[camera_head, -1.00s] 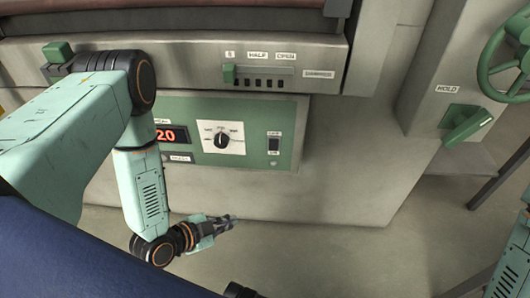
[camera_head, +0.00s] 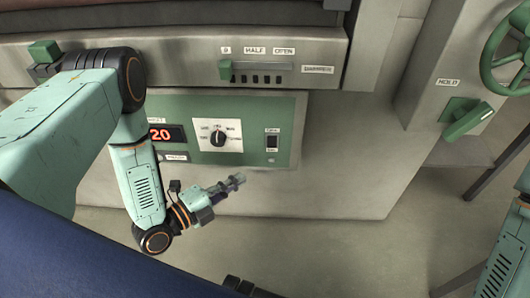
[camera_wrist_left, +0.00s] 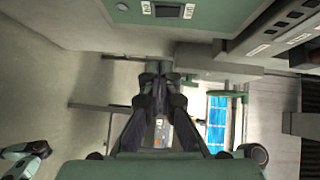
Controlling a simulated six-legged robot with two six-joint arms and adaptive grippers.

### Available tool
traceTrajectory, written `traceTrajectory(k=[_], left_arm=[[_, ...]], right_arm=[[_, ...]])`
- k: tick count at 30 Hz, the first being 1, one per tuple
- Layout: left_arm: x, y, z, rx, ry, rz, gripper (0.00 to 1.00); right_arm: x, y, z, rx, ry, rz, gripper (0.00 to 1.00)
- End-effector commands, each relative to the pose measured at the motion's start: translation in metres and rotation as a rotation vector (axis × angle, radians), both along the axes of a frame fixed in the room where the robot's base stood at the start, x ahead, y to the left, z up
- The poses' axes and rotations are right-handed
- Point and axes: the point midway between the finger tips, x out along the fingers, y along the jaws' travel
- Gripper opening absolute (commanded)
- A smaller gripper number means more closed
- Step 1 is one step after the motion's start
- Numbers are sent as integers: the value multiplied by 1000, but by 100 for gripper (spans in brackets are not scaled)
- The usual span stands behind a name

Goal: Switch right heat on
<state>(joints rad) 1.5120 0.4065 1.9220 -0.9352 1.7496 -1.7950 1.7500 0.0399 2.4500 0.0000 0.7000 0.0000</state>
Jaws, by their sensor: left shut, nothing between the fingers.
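A green control panel (camera_head: 288,110) is on the front of the grey machine. A small black rocker switch (camera_head: 272,143) with small labels sits at the panel's right side; which way it is tipped is too small to tell. The switch also shows at the top of the left wrist view (camera_wrist_left: 168,11). My left gripper (camera_head: 238,180) is shut and empty, below and left of the switch and apart from the panel. Its fingers show close together in the left wrist view (camera_wrist_left: 153,80). Part of my right arm shows at the right edge; its gripper is not seen.
A dial (camera_head: 218,138) and a red display (camera_head: 166,134) reading 20 are left of the switch. A green slider (camera_head: 226,71) is above on the machine's ledge. A green lever (camera_head: 468,122) and a green handwheel (camera_head: 497,65) are at the right. Space before the panel is free.

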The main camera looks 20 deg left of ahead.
Motion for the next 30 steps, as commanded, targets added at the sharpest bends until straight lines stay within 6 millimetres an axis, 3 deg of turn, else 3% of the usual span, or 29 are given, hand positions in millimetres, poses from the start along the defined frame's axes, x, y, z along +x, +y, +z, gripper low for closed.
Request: traceTrajectory(k=[7,21,30], left_arm=[[16,-7,-3,0,-1,-3,0],[92,-49,-10,0,-3,-4,0],[124,-36,-14,-1,1,2,0]], right_arm=[[0,0,-7,0,0,0,0],[0,0,-34,0,0,0,0],[0,0,-44,0,0,0,0]])
